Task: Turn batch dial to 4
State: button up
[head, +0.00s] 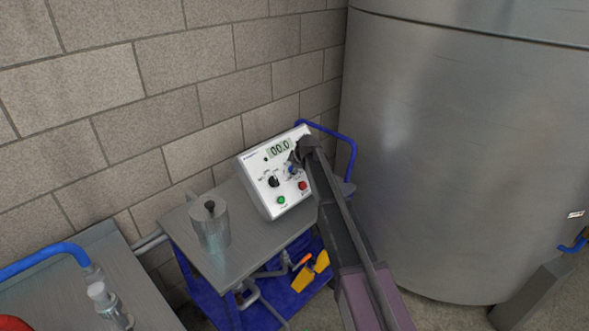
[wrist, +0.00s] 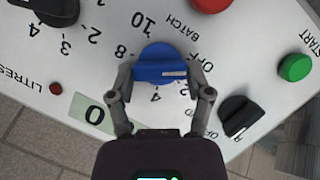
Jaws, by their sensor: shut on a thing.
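The batch dial (wrist: 153,56) is a round blue knob with a raised bar, on a white control panel (head: 262,193). In the wrist view my gripper (wrist: 160,73) is shut on the bar, one finger at each end. The white pointer line lies at the bar's right end, on the side of OFF and 2, and not at 4. The 4 is printed below the knob in the picture. The right finger partly covers the scale there, so the exact setting is unclear. In the head view the blue dial (head: 293,170) shows just below my gripper (head: 296,160).
Around the dial are a black knob (head: 273,181), a green button (head: 281,200), a red button (head: 303,186) and a display (head: 279,148) reading 00.0. The panel stands on a cart by a block wall. A metal canister (head: 211,228) stands left; a large steel tank (head: 450,150) stands right.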

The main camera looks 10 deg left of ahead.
dwell(0.4)
jog(key=m+g, duration=0.1)
jog(key=m, duration=0.2)
jog(key=shift+w+m+y+p, duration=0.15)
jog(key=shift+m+y+p, duration=0.15)
jog(key=shift+m+p, duration=0.1)
jog(key=m+g, duration=0.1)
jog(key=m, duration=0.1)
jog(key=m+y, duration=0.1)
jog(key=m, duration=0.1)
jog(key=shift+w+d+m+g, duration=0.1)
jog(key=shift+m+g, duration=0.2)
jog(key=shift+g, duration=0.1)
jog(key=m+y, duration=0.1)
jog(key=m, duration=0.1)
jog(key=m+g+b, duration=0.1)
jog(key=m, duration=0.1)
jog(key=shift+d+f+m+y, duration=0.15)
jog(key=shift+f+m+y, duration=0.05)
jog(key=shift+m+y, duration=0.2)
jog(key=m+y+b, duration=0.1)
jog(key=m+b, duration=0.1)
jog(key=m, duration=0.2)
jog(key=shift+d, duration=0.1)
jog(key=o, duration=1.1)
jog(key=shift+w+y, duration=0.1)
jog(key=shift+y, duration=0.2)
jog(key=shift+o, duration=0.2)
